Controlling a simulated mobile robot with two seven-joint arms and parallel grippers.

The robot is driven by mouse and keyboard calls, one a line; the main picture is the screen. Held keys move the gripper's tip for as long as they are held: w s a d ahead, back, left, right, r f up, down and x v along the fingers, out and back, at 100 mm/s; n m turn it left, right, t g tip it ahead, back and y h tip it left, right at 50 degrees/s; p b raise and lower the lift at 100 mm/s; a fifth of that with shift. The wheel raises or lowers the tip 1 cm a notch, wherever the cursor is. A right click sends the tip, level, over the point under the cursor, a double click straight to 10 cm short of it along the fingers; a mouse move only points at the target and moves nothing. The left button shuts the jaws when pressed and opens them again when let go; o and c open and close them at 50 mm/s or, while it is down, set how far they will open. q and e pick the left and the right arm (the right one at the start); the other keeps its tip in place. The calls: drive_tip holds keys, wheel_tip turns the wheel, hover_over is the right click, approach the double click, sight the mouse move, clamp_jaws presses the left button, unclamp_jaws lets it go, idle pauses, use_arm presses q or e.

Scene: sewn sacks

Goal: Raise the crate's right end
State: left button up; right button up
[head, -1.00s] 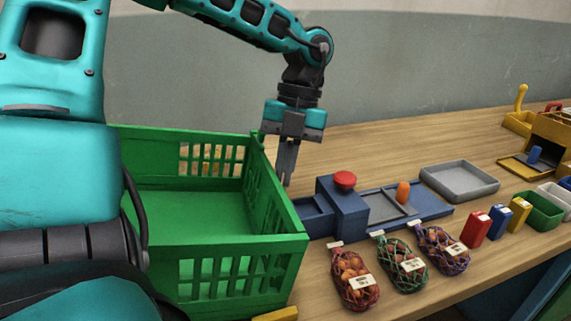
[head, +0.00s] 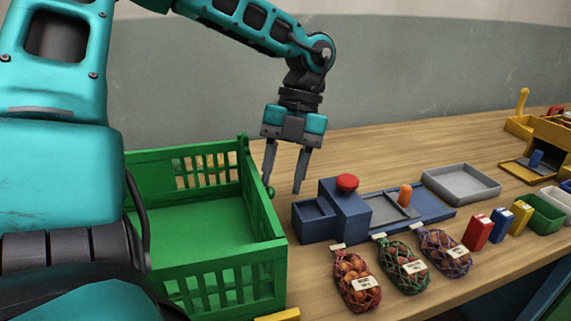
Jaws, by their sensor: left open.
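The green crate (head: 205,263) stands on the table at the left. Its slotted back wall and right end wall show; its left part is hidden behind my own arm. The part of its inside that shows looks empty. My left gripper (head: 283,190) points down just right of the crate's right end, with its fingers spread apart and nothing between them. The left finger is close to the right end's rim; I cannot tell if it touches. My right gripper is not in view.
A blue device (head: 342,207) with a red knob stands right of the gripper. Three net sacks of produce (head: 404,264) lie in front of it. A grey tray (head: 460,183) and several small coloured boxes are further right. Bare table lies behind the gripper.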

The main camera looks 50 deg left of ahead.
use_arm(q)
drive_tip(key=shift+x, duration=1.1)
drive_tip(key=p+v, duration=0.2)
drive_tip(key=v, duration=1.3)
